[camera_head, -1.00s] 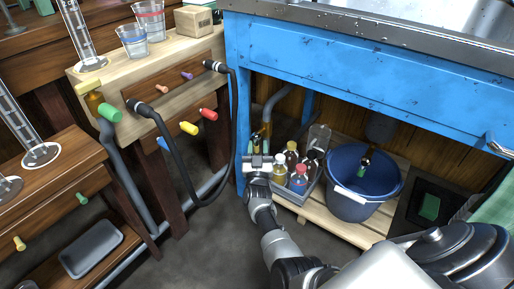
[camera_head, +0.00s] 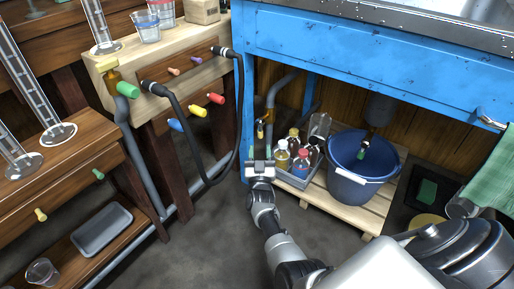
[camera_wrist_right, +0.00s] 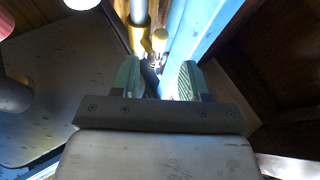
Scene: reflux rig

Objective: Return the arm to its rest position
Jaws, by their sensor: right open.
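My right arm (camera_head: 268,220) reaches forward from the bottom of the head view. Its gripper (camera_head: 260,157) is just left of the grey bottle tray (camera_head: 297,180), near the blue bench leg. In the right wrist view the two green-padded fingers (camera_wrist_right: 158,82) stand apart with nothing between them. Beyond them are a yellow-ended fitting (camera_wrist_right: 159,40) and a dark pipe, and a blue post rises at the right. My left gripper is not in view.
Several small bottles fill the tray on a wooden pallet (camera_head: 348,213). A blue bucket (camera_head: 352,195) stands to its right, under the blue bench (camera_head: 370,65). A wooden bench with coloured knobs and black hoses (camera_head: 238,100) is at left. Grey floor (camera_head: 220,230) is open.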

